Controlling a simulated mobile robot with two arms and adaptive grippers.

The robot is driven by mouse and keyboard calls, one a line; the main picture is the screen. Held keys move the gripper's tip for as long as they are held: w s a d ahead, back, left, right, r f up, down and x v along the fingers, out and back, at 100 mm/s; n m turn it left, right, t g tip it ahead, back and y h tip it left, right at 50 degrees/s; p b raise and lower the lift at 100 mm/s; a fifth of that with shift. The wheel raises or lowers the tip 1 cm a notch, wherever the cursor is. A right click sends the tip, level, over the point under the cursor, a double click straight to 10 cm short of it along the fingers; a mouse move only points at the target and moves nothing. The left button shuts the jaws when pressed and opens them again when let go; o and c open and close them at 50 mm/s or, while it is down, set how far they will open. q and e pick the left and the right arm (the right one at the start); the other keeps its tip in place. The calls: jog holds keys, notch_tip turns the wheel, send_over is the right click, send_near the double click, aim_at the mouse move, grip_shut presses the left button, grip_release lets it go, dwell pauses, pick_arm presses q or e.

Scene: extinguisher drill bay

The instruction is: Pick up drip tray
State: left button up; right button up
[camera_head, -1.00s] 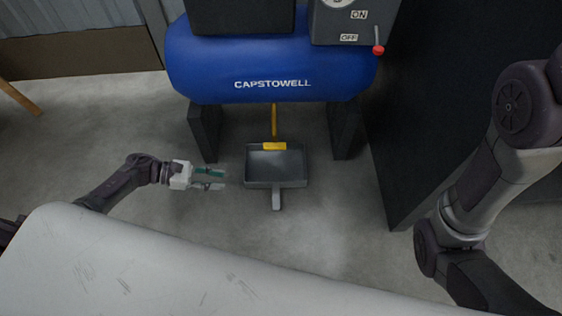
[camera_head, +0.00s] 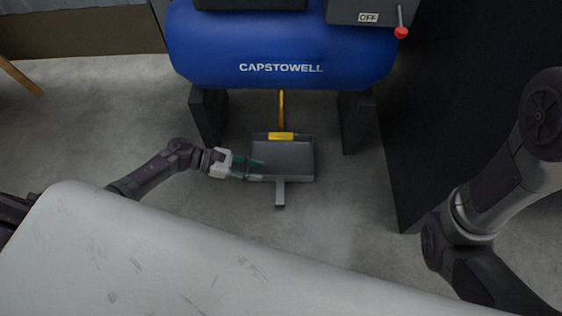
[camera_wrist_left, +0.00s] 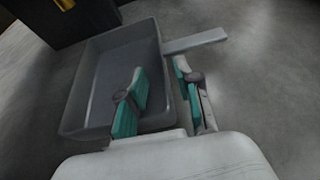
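The drip tray (camera_head: 283,160) is a grey, shallow rectangular pan on the floor under the blue tank, with a flat handle (camera_head: 280,193) toward me. The tray (camera_wrist_left: 95,88) and its handle (camera_wrist_left: 195,42) also show in the left wrist view. My left gripper (camera_head: 260,170) is at the tray's left front corner. In the left wrist view its teal-padded fingers (camera_wrist_left: 160,80) are apart, one over the tray's inside and one outside, with the tray wall between them. I cannot tell whether they touch it. My right gripper is out of view.
The blue CAPSTOWELL tank (camera_head: 280,45) stands on dark legs (camera_head: 357,122) behind the tray. A yellow pipe (camera_head: 281,108) reaches down to a yellow piece (camera_head: 281,136) at the tray's back edge. A dark panel (camera_head: 450,110) stands at right. Floor left of the tray is clear.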

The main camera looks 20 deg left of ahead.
aim_at(266, 175)
pick_arm(q)
jog(key=b+x, duration=0.1)
jog(key=x, duration=0.2)
jog(key=shift+s+f, duration=0.1)
jog(key=shift+f, duration=0.15)
jog(key=shift+d+b, duration=0.4)
jog(key=shift+d, duration=0.05)
grip_shut()
